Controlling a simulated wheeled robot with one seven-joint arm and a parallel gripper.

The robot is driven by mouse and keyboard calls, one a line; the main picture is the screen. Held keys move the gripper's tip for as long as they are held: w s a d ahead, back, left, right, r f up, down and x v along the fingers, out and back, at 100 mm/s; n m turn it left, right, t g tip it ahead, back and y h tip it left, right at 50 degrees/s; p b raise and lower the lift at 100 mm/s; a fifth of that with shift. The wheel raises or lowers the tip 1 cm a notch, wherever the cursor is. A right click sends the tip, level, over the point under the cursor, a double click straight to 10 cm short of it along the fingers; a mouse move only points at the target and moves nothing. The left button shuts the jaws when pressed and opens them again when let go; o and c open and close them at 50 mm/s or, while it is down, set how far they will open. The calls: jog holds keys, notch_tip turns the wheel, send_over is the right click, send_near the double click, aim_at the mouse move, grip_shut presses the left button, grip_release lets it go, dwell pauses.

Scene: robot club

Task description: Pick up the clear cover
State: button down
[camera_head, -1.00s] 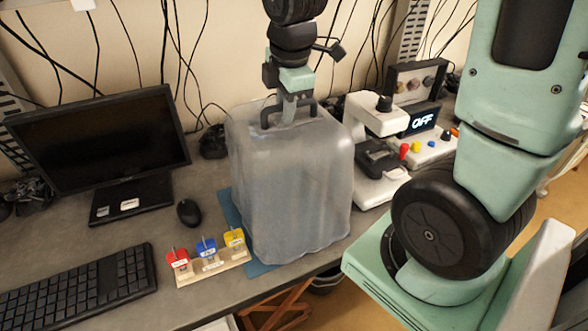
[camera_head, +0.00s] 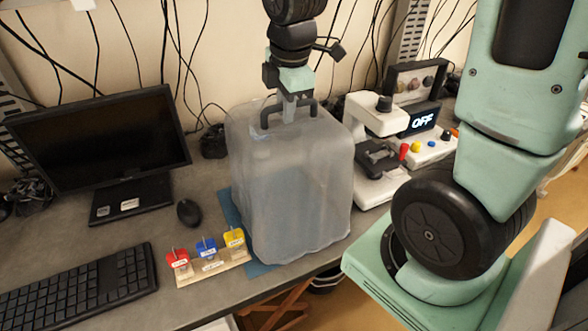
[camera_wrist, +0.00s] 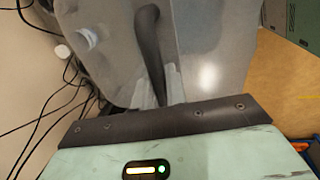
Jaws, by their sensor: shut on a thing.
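The clear cover (camera_head: 295,195) is a tall, frosted, see-through box with a dark handle on top. It stands upright over a blue mat (camera_head: 262,268) near the desk's front edge. My gripper (camera_head: 289,112) is above it, pointing down, with its fingers shut on the handle. In the wrist view, the dark handle (camera_wrist: 150,45) runs between the two pale fingertips (camera_wrist: 165,85), and the cover's top (camera_wrist: 205,45) lies below. Whether the cover's lower edge touches the mat is hard to tell.
A white device with an OFF display (camera_head: 423,121) stands close on the right. A small block with red, blue and yellow switches (camera_head: 208,258) lies at front left. A mouse (camera_head: 189,212), keyboard (camera_head: 80,295) and monitor (camera_head: 100,140) are further left. Cables hang behind.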

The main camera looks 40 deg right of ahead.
dwell(0.4)
notch_tip(320, 180, up, 10)
jog(key=shift+r+b, duration=0.1)
jog(key=shift+b, duration=0.8)
jog(key=shift+w, duration=0.15)
